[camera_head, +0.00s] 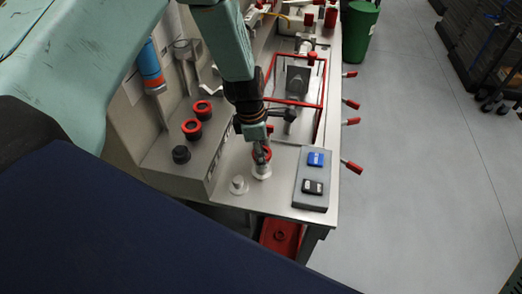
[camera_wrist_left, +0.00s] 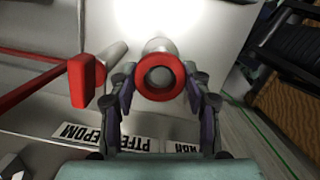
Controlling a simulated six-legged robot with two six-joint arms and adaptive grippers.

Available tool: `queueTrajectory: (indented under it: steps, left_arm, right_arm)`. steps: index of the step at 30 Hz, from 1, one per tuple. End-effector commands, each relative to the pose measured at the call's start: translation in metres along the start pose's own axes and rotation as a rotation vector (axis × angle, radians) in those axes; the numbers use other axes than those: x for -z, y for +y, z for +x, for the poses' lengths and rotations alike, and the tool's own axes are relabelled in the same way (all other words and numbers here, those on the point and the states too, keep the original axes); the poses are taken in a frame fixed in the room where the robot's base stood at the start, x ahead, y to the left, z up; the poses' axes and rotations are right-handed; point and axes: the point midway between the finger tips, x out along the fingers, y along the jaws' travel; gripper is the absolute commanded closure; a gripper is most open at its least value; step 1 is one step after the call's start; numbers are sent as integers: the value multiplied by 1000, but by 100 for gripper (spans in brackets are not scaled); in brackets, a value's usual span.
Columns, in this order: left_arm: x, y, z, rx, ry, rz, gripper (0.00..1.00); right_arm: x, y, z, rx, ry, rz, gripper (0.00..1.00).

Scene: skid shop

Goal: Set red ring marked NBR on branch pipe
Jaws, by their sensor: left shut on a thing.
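My left gripper (camera_head: 262,152) is shut on a red ring (camera_head: 265,153), just over a pale upright pipe stub (camera_head: 262,171) near the front of the bench. In the left wrist view the red ring (camera_wrist_left: 142,77) sits between the two fingertips of my left gripper (camera_wrist_left: 160,84), with its hole facing the camera. A grey pipe end (camera_wrist_left: 158,46) shows just beyond the ring. I cannot tell whether the ring touches the stub or is apart from it. A label reading NBR (camera_wrist_left: 183,147) lies near the fingers. My right gripper is not in view.
A second pale stub (camera_head: 238,186) stands close by on the left. Two red rings (camera_head: 192,128) and a black ring (camera_head: 181,154) sit on the raised ledge. A grey box with blue and black switches (camera_head: 312,180) is at right. A red frame (camera_head: 323,88) stands behind.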

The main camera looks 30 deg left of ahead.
Motion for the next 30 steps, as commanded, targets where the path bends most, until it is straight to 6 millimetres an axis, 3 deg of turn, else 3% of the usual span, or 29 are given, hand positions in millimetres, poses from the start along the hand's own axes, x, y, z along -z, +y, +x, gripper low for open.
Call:
queueTrajectory:
  steps: [23,24,30]
  left_arm:
    - [1,-1,7,0,0,0,74]
    - [1,-1,7,0,0,0,48]
    - [1,-1,7,0,0,0,31]
  right_arm:
    - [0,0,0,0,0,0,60]
    - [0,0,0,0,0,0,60]
    - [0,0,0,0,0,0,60]
